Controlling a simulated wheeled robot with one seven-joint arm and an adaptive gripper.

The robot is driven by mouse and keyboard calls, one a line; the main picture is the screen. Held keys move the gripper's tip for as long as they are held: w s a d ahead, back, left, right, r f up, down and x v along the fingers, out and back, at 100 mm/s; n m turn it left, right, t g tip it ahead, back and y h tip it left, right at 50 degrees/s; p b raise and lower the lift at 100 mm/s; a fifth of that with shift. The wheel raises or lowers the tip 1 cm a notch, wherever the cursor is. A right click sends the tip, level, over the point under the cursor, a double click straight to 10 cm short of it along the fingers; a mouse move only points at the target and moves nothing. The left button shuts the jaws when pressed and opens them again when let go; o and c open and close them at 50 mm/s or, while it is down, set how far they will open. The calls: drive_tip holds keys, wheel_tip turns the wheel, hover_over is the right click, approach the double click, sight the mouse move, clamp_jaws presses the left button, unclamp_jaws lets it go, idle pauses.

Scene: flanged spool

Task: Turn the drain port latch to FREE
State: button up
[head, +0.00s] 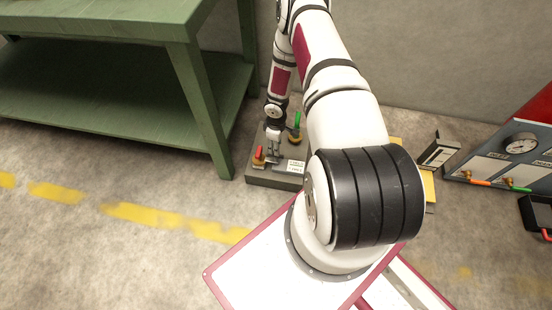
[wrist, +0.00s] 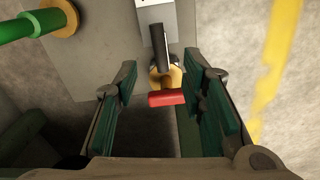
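My gripper (wrist: 158,77) is open in the wrist view, one finger on each side of a red handle (wrist: 166,98). The handle lies crosswise in the gap, nearer the right finger; whether it touches that finger I cannot tell. A brass fitting (wrist: 172,77) and a dark grey lever (wrist: 160,45) show just beyond it. In the head view my gripper (head: 273,150) is low over a grey base plate (head: 258,181), beside the red handle (head: 260,152). I cannot read any label, so which part is the drain port latch is not clear.
A green handle on a brass fitting (head: 295,138) stands behind on the same plate; the green handle (wrist: 28,26) is upper left in the wrist view. A green workbench (head: 208,110) stands at left. A gauge panel (head: 490,165) stands at right. Concrete floor lies open at front left.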

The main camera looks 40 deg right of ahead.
sight(276, 158)
wheel_tip(276, 158, down, 10)
drive_tip(key=b, duration=0.3)
